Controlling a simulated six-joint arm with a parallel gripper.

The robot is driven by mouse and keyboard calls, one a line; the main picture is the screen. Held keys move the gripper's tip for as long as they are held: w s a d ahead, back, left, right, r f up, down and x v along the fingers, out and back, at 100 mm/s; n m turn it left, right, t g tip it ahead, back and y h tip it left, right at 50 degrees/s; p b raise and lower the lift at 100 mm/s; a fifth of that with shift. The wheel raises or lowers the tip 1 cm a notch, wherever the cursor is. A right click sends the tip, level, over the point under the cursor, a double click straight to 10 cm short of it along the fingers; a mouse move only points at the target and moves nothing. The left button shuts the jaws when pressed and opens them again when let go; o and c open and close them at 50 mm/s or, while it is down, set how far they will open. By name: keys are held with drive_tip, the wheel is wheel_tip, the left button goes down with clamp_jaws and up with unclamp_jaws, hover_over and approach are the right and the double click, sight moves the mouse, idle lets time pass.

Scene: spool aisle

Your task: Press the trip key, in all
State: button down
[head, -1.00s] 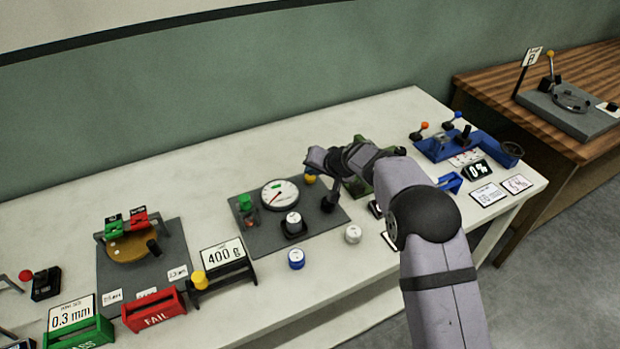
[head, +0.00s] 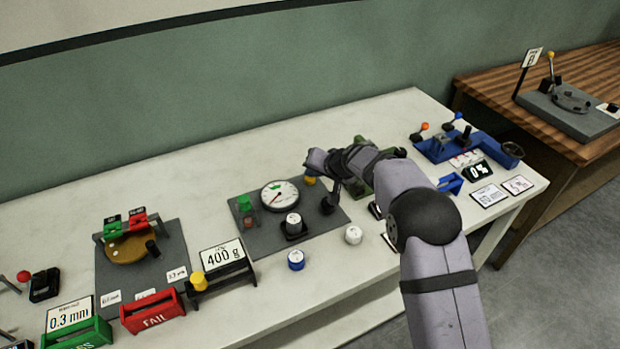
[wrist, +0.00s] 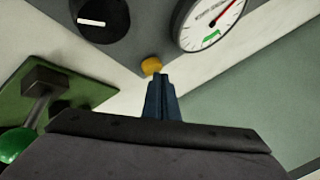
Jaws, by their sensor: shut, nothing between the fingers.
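My gripper (wrist: 160,88) is shut and empty, its blue fingers together. In the wrist view its tips are right at a small yellow knob or key (wrist: 151,66) at the edge of the grey gauge plate. I cannot tell whether they touch it. In the head view the yellow piece (head: 310,181) shows just below the end of my arm, right of the round white dial (head: 279,195). The dial also shows in the wrist view (wrist: 208,22), with a red needle and a green mark. No readable label names the trip key.
A black knob with a white line (wrist: 100,18) stands close by on the grey plate. A green plate with a green-balled lever (wrist: 18,143) lies beside it.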

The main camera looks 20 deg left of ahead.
sight(312, 180)
drive_tip(key=shift+f+b, duration=0.4)
drive_tip(key=shift+f, duration=0.05)
idle(0.6)
drive_tip(key=shift+r, duration=0.1)
drive_tip(key=shift+r+p, duration=0.6)
drive_tip(key=shift+r, duration=0.3)
drive_tip(key=shift+r, duration=0.1)
drive_tip(key=shift+r+p, duration=1.8)
drive_tip(key=shift+r, duration=0.7)
drive_tip(key=shift+f, duration=0.1)
